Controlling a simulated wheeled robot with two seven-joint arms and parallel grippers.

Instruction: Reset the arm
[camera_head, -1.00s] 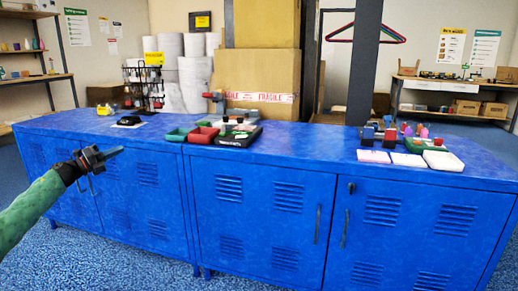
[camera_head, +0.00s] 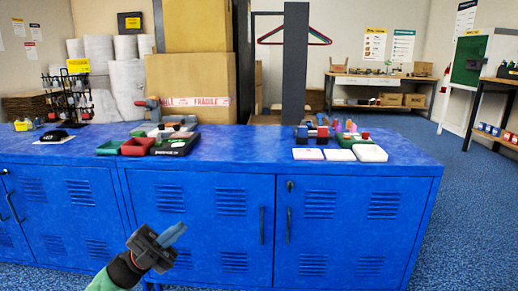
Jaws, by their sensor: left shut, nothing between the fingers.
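My left gripper (camera_head: 172,236) shows at the lower left of the head view, with its dark wrist and a bit of green sleeve below it. It is shut and empty, its fingers pointing up and to the right. It is held in front of the blue cabinet (camera_head: 200,187), lower than the cabinet's top and apart from the items on it. My right gripper is not in view.
The cabinet top bears green and red trays (camera_head: 137,147), a dark cap (camera_head: 54,135), white pads (camera_head: 340,155) and small coloured items. A grey post (camera_head: 295,65) and large cartons (camera_head: 190,78) stand behind. Blue floor (camera_head: 470,220) is free at the right.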

